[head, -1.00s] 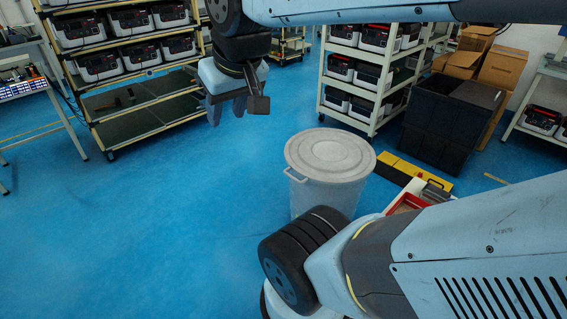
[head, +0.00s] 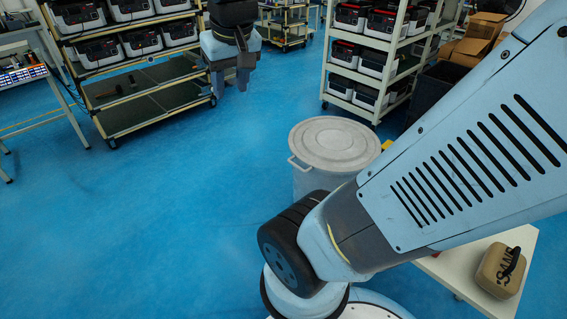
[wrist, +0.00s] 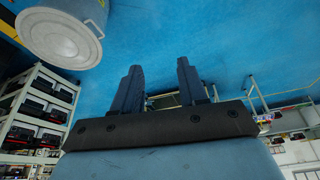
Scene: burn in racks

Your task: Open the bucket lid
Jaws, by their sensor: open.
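The bucket (head: 310,180) is a round grey-white bin standing on the blue floor near the middle of the head view, partly hidden behind my arm. Its flat lid (head: 335,142) lies on top, closed, with a handle at the left side of the rim. In the wrist view the bucket (wrist: 62,35) shows at the upper left. My gripper (head: 230,82) hangs in the air to the upper left of the bucket, well apart from it. In the wrist view its two fingers (wrist: 158,85) are spread with nothing between them.
Shelf racks with boxed devices stand at the back left (head: 150,90) and back right (head: 325,92). A white table (head: 455,268) with a tan sandbag (head: 500,270) is at the lower right. Cardboard boxes (head: 480,40) are at upper right. The floor left of the bucket is clear.

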